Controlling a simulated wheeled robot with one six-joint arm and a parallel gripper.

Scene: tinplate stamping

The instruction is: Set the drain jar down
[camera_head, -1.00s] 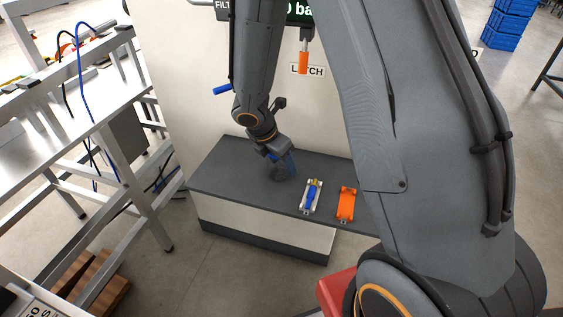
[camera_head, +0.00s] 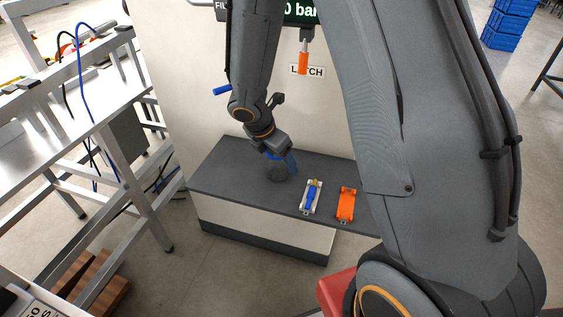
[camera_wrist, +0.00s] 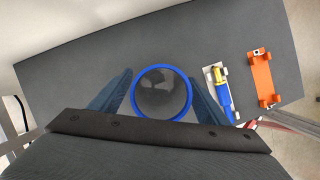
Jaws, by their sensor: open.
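The drain jar (camera_wrist: 161,93) stands upright on the dark ledge, seen from above in the wrist view as a dark round mouth with a blue rim. In the head view the jar (camera_head: 279,173) is a dark, see-through shape below my gripper, partly hidden by it. My gripper (camera_wrist: 160,88) is open, with one blue finger on each side of the jar and a visible gap to the rim. In the head view my gripper (camera_head: 281,160) sits just above the ledge.
The dark ledge (camera_head: 225,178) has free room left of the jar. A pale holder with a blue and brass part (camera_head: 311,197) and an orange bracket (camera_head: 346,204) lie to the right. The pale machine wall with an orange latch handle (camera_head: 303,64) rises behind.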

